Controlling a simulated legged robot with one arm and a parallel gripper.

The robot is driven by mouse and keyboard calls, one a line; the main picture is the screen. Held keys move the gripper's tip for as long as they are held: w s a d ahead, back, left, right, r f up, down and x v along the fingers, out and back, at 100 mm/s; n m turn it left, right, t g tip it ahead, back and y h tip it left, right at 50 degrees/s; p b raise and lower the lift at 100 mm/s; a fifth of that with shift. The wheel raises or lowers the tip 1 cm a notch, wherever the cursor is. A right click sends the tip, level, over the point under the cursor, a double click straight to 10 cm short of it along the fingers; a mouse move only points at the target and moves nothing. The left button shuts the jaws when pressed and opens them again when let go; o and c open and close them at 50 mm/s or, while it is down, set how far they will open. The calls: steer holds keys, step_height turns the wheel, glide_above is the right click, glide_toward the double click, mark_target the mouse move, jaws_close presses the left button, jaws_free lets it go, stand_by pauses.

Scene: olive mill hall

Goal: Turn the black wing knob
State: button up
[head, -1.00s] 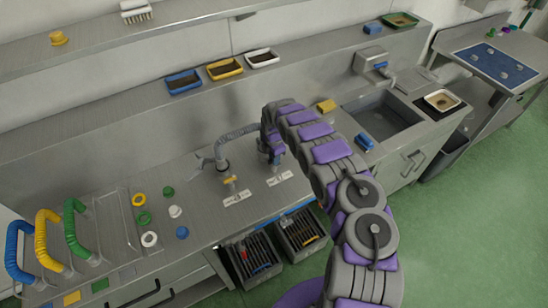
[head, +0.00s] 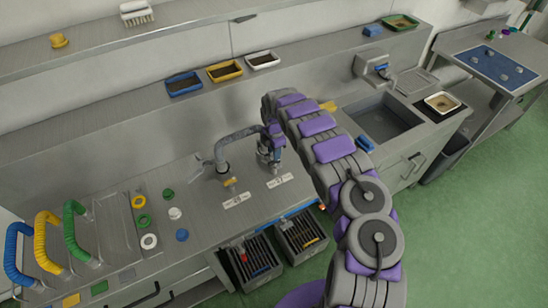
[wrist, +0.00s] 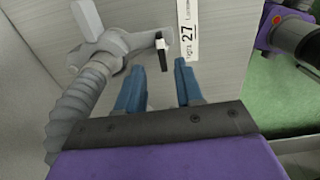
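In the head view my gripper (head: 270,167) points down over the bench, near that label (head: 280,181), and hides the knob.
A yellow knob (head: 230,184) with its own label (head: 236,200) stands to the left. A grey corrugated hose (head: 238,136) arches close beside my gripper. Coloured rings and caps lie farther left, near blue, yellow and green hoses (head: 72,225). Two dark crates (head: 253,262) stand below the bench front.

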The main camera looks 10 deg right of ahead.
step_height(320, 180, up, 12)
stand_by(0.4)
stand_by(0.3)
